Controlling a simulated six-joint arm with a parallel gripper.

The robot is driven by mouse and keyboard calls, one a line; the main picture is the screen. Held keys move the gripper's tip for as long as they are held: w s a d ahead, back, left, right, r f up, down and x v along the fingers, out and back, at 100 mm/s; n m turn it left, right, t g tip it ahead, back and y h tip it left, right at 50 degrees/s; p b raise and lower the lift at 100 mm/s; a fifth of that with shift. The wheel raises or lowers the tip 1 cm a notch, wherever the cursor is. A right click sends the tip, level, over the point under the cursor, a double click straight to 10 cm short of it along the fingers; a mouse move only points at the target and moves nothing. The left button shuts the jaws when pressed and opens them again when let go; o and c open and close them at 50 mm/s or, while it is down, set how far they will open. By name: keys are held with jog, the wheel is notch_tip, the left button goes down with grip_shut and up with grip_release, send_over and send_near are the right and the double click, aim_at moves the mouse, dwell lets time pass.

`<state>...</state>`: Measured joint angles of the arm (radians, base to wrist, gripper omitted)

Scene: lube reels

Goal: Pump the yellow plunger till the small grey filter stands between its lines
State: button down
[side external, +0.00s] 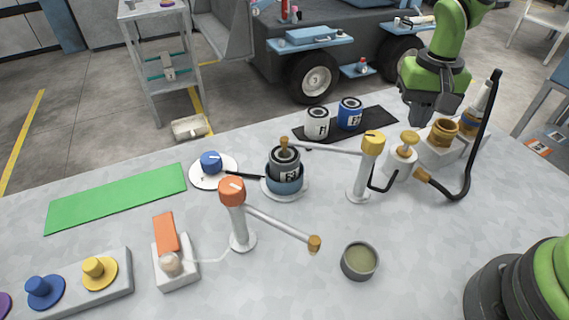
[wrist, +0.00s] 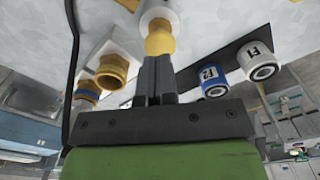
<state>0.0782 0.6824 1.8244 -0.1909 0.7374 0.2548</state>
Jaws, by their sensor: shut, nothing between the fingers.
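The yellow plunger (side external: 409,138) is a rounded knob on a white cylinder at the right of the table. It also shows in the wrist view (wrist: 160,40). My gripper (side external: 413,124) is shut and empty, pointing down just above the knob. In the wrist view its fingertips (wrist: 157,58) meet the knob's near edge; whether they touch cannot be told.
White and blue cans (side external: 317,122) (side external: 350,114) stand on a black mat. A black hose (side external: 481,135) rises right of the plunger. A green mat (side external: 118,197) lies bare at left.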

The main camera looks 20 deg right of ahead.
aim_at(411, 135)
dwell(0.4)
jog(key=shift+f, duration=2.25)
jog(key=shift+r, duration=3.8)
